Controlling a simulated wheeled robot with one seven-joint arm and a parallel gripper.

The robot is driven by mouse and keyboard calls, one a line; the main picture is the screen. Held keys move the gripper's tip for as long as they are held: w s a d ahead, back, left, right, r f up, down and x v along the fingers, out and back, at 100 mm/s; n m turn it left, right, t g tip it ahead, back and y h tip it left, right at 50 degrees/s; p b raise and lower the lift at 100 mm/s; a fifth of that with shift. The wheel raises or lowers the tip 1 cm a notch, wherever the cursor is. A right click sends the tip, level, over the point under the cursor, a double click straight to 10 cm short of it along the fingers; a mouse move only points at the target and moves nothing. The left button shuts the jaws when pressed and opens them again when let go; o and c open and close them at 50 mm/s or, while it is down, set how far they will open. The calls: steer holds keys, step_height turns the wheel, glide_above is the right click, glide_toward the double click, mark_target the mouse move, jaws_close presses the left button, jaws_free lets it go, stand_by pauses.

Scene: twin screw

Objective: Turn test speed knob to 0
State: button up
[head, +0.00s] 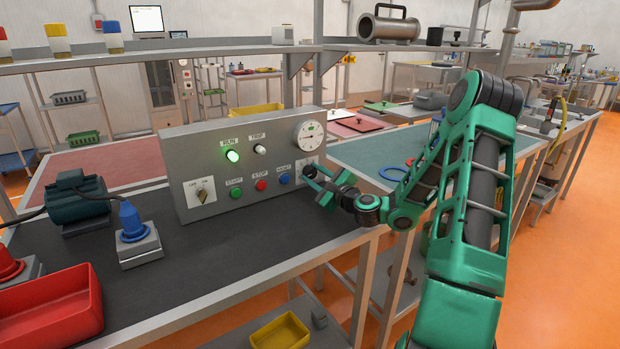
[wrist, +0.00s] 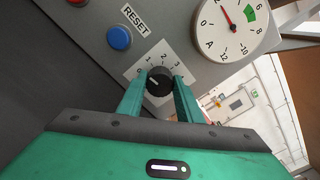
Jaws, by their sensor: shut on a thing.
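The grey control panel (head: 240,165) stands on the bench. In the wrist view, the black test speed knob (wrist: 160,82) sits on a white numbered plate (wrist: 165,58) at the panel's lower corner. My gripper (wrist: 159,85) is shut on the knob, one green finger on each side. A pale mark shows on the knob's left part, towards the low numbers; its exact setting is hard to read. In the head view, my gripper (head: 318,182) is at the panel's lower right and partly hides the knob.
The blue RESET button (wrist: 119,38) is close beside the knob. The round gauge (wrist: 234,27) is above, its needle off zero. The green RUN lamp (head: 232,156) is lit. A motor (head: 78,203), a blue plug (head: 131,222) and a red bin (head: 50,305) are on the bench at left.

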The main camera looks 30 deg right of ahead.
steer(key=shift+a, duration=0.15)
steer(key=o, duration=1)
steer(key=shift+o, duration=0.2)
steer(key=s, duration=1)
steer(key=shift+s+d, duration=0.25)
steer(key=shift+s, duration=0.05)
